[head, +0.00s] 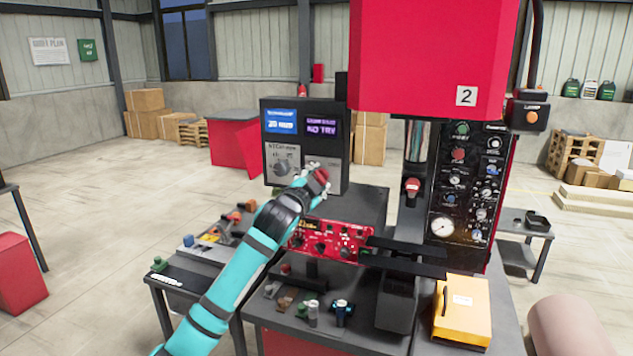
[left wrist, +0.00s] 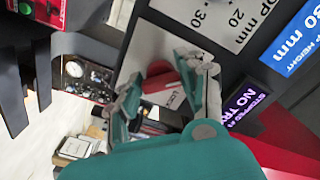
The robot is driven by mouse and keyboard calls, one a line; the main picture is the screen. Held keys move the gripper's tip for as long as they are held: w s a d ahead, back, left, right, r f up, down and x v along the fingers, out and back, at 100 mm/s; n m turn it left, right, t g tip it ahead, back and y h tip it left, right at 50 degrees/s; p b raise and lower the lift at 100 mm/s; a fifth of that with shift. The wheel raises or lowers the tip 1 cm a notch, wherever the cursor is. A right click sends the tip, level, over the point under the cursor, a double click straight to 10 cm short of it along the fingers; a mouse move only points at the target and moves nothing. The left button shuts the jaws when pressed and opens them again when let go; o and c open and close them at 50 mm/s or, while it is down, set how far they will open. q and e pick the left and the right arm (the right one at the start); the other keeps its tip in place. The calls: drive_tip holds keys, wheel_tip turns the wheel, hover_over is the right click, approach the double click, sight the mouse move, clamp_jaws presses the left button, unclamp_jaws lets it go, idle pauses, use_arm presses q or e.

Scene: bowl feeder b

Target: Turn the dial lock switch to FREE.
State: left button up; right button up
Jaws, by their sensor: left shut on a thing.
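The dial lock switch (left wrist: 160,77) is a red knob on a light plate marked LOCK in the left wrist view. The plate is on the lower right of the dark control box (head: 268,160). My left gripper (head: 318,181) is at this part of the box in the head view. In the left wrist view, the fingers of my left gripper (left wrist: 163,92) stand on either side of the red knob and are shut on it. The fingers cover part of the plate, and I cannot read which setting the knob points to. My right gripper is not in view.
A larger stop height dial (head: 282,166) is to the left on the same box, below a blue display (head: 281,121) and a purple display (head: 322,127). A red press head (head: 425,50) hangs to the right. A red control panel (head: 325,242) stands below the gripper.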

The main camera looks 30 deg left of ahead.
use_arm(q)
drive_tip(key=shift+f+n, duration=0.2)
drive_tip(key=shift+n, duration=0.3)
drive_tip(key=o, duration=1.2)
drive_tip(key=shift+r, duration=0.1)
drive_tip(key=v, duration=1.2)
drive_tip(key=shift+s, duration=0.1)
